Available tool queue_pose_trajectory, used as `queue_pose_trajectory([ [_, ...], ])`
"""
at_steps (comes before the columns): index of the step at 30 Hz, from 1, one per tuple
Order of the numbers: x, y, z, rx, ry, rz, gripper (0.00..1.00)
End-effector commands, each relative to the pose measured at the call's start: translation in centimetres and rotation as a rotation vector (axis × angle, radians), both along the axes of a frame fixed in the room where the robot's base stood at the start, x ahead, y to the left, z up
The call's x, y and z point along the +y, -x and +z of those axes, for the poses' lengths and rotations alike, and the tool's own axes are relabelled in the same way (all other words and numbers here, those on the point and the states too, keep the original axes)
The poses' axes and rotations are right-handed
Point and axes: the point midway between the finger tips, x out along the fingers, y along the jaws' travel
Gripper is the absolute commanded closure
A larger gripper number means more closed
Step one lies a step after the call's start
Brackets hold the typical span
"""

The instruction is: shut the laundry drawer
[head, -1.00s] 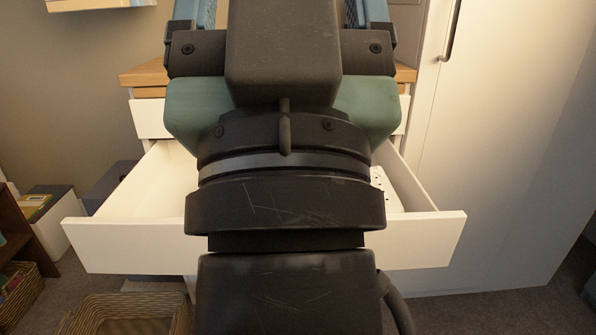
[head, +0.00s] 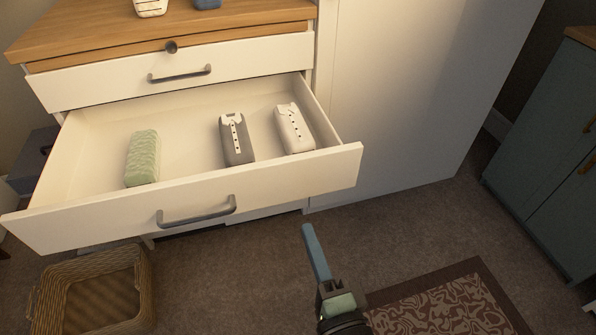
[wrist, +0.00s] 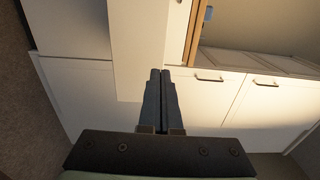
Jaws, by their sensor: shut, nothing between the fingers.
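The laundry drawer (head: 75,216) is a white drawer with a grey bar handle (head: 197,211), pulled well out from the cabinet in the head view. Inside it lie a green textured block (head: 143,158), a grey container (head: 236,139) and a white container (head: 294,128). My gripper (head: 308,228) is low in front of the cabinet, to the right of the handle and apart from the drawer front in the picture. In the wrist view its two fingers (wrist: 160,75) are together with nothing between them. Pale panels lie beyond them; I cannot tell which is the drawer.
A shallower top drawer (head: 110,87) under the wooden top is closed. A wicker basket (head: 143,290) stands on the floor below the left side. A patterned rug (head: 440,305) lies at lower right, near a teal cabinet (head: 545,165). Carpet between is clear.

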Motion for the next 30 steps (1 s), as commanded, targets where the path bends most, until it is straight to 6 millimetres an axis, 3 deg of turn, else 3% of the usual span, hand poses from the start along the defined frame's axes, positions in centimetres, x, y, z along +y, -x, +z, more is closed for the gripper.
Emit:
queue_pose_trajectory([
  [18,3.2,-10.9,0.1,-0.005,0.007,0.003,1.00],
  [24,3.7,-12.5,0.1,-0.005,0.005,0.002,1.00],
  [30,3.8,-12.9,0.1,-0.004,0.005,0.002,1.00],
])
